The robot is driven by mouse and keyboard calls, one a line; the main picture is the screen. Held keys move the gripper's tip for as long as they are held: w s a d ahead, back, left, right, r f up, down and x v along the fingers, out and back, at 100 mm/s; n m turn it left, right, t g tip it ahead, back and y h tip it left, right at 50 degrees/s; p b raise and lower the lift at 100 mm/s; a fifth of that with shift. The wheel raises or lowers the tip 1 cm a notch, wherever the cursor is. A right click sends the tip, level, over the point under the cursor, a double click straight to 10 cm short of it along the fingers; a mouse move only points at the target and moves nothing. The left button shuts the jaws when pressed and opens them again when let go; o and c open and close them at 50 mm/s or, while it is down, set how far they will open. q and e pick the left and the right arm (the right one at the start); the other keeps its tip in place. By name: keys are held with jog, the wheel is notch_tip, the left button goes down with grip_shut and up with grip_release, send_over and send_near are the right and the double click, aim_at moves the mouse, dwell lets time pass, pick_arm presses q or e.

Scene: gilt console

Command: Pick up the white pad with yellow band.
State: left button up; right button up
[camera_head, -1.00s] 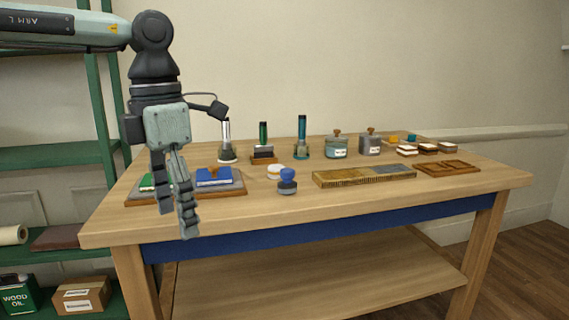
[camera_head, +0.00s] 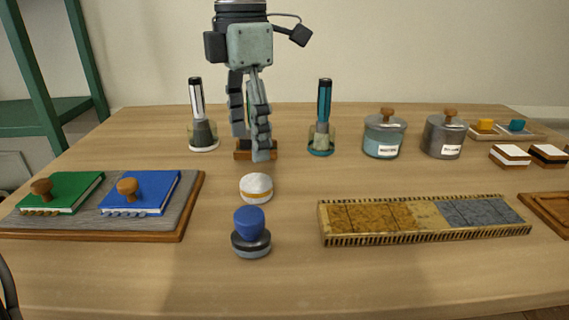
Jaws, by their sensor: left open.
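The white pad with yellow band (camera_head: 257,188) is a small round pad lying on the table near the middle of the head view. A blue-knobbed round tool (camera_head: 251,233) stands just in front of it. My left gripper (camera_head: 251,158) comes down from above, behind the pad in the picture, with its fingers pointing down. It is open and does not appear to hold anything. Its fingers hide most of a green item on a wooden block (camera_head: 242,150). My right gripper is not clearly in view.
A grey board (camera_head: 168,222) with green and blue knobbed blocks lies left. A long yellow and grey strip (camera_head: 425,239) lies right. A white-tubed bottle (camera_head: 202,130), a teal bottle (camera_head: 322,132) and two lidded pots (camera_head: 384,140) (camera_head: 443,138) stand behind. Bare wood surrounds the pad's left side.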

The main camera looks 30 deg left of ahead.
pick_arm(q)
jog(key=shift+w+f, duration=0.1)
jog(key=shift+w, duration=0.25)
jog(key=shift+f, duration=0.3)
jog(key=f, duration=0.6)
jog(key=shift+s+d+f+p, duration=0.15)
jog(key=shift+s+d+p, duration=0.15)
jog(key=shift+s+d, duration=0.1)
jog(key=shift+w+f, duration=0.1)
jog(key=shift+f, duration=0.15)
jog(key=c, duration=1)
jog(key=shift+r, duration=0.45)
notch_tip(320, 180, up, 19)
notch_tip(320, 180, up, 8)
jog(key=p, duration=0.1)
send_over(256, 180)
pick_arm(e)
jog(key=shift+g, duration=0.3)
jog(key=f, duration=0.1)
jog(key=s+f, duration=0.1)
jog(key=f, duration=0.3)
jog(key=shift+s+d, duration=0.1)
jog(key=shift+s, duration=0.25)
